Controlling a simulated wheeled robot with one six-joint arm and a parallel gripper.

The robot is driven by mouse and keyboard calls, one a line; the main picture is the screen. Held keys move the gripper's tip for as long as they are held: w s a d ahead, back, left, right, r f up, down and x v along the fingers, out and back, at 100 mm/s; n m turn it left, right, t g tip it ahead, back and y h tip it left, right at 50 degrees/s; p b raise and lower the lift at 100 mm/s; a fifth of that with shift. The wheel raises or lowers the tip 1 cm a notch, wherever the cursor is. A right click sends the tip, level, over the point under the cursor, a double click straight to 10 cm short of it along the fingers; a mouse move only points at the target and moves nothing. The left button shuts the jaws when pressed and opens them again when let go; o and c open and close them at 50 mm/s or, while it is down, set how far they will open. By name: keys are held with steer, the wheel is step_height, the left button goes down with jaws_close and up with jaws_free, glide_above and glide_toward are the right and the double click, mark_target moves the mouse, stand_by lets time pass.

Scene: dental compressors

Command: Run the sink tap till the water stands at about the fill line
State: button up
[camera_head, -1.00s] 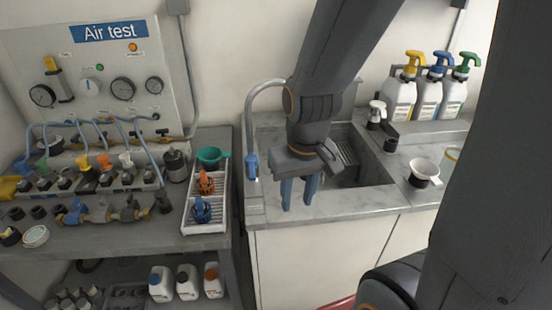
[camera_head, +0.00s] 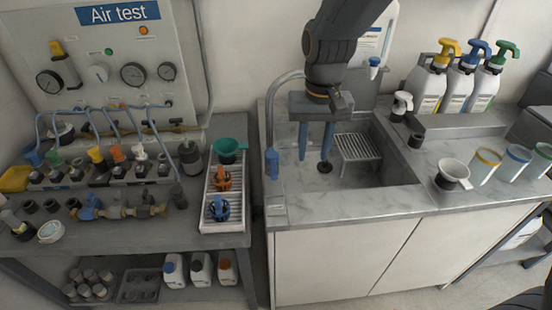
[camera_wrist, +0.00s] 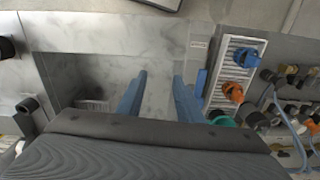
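The sink (camera_head: 385,205) is a grey marbled basin set in the counter; a slatted white rack (camera_head: 357,146) stands inside it, and it shows in the wrist view (camera_wrist: 85,75). No water or fill line can be made out. The tap is a grey curved pipe (camera_head: 268,115) at the sink's left, with a blue piece (camera_head: 271,163) at its lower end. My gripper (camera_head: 314,156) points down over the sink's left part, right of the blue piece and apart from it. Its blue fingers are spread with nothing between them, also in the wrist view (camera_wrist: 160,76).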

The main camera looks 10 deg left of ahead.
glide_toward(274, 170)
steer(key=shift+w+d+n+p, duration=0.1)
steer(key=shift+w+n+p, duration=0.05)
steer(key=shift+n+p, duration=0.2)
steer(key=shift+a+f, duration=0.1)
steer(key=shift+a, duration=0.2)
steer(key=shift+f+p, duration=1.15)
steer(key=shift+f, duration=2.6)
jaws_close()
